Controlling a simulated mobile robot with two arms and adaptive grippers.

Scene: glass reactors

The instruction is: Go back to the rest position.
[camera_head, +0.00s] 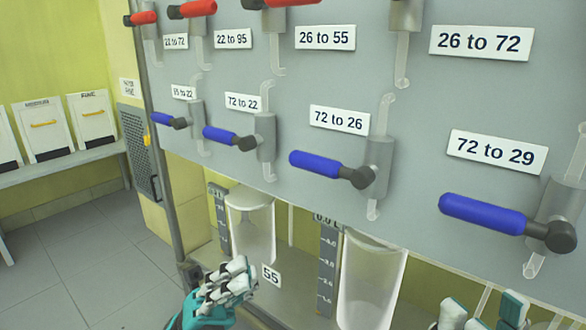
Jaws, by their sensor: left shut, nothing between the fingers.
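My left gripper (236,283), teal with white and black fingers, is at the lower left of the middle. It is shut and empty, in front of the lower part of the rig, beside the label 55 (271,276). My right gripper (484,314) shows only by its white and teal fingertips at the bottom right edge. The rest of it is cut off, so its opening is unclear. No part of either gripper visibly touches a valve.
A grey panel (300,85) carries blue-handled valves (320,164) and red-handled valves (192,9) with number labels. Glass vessels (372,280) with level scales (328,265) stand below. A bench (60,169) with white boxes (43,130) is at left. Floor (80,250) is clear there.

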